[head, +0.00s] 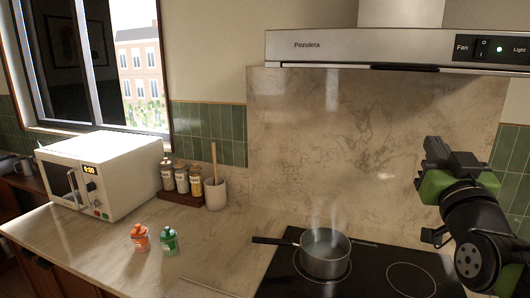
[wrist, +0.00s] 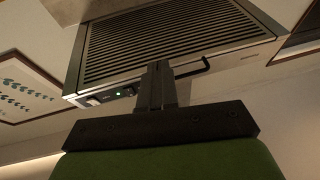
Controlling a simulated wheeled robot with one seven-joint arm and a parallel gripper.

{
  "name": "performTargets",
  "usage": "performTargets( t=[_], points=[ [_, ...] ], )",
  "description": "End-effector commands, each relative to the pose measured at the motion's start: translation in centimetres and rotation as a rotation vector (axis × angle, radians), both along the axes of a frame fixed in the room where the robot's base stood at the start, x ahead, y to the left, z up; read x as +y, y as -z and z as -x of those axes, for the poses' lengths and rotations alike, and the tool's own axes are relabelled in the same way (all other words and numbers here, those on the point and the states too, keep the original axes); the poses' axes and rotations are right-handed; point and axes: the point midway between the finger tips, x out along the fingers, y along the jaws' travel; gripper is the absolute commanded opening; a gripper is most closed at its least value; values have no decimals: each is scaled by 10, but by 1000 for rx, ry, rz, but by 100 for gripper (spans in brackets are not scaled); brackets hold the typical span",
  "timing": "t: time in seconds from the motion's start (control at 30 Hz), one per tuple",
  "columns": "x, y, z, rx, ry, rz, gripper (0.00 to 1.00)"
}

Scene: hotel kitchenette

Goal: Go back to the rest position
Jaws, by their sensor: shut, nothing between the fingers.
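My gripper (head: 428,193) is on the right side of the head view, raised above the right part of the cooktop and in front of the marble backsplash. It holds nothing. In the wrist view the fingers (wrist: 157,85) are together and point up toward the underside of the range hood (wrist: 185,42). The hood (head: 400,50) also spans the top right of the head view, with a lit green light by its switches.
A steaming pot (head: 325,262) stands on the black cooktop (head: 385,282), its handle pointing left. Orange (head: 140,238) and green (head: 169,241) containers stand on the counter (head: 95,240). A microwave (head: 130,170), several jars (head: 182,180) and a utensil crock (head: 215,193) stand behind.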

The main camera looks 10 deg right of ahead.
Motion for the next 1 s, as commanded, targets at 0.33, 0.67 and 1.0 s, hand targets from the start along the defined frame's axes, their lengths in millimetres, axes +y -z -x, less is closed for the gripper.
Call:
performTargets(
  t=[0.33, 0.67, 1.0],
  points=[
    [186, 210, 80, 975, -289, -206, 0],
    [206, 285, 184, 1395, -266, -254, 0],
    [206, 284, 183, 1393, -267, -255, 0]
  ],
)
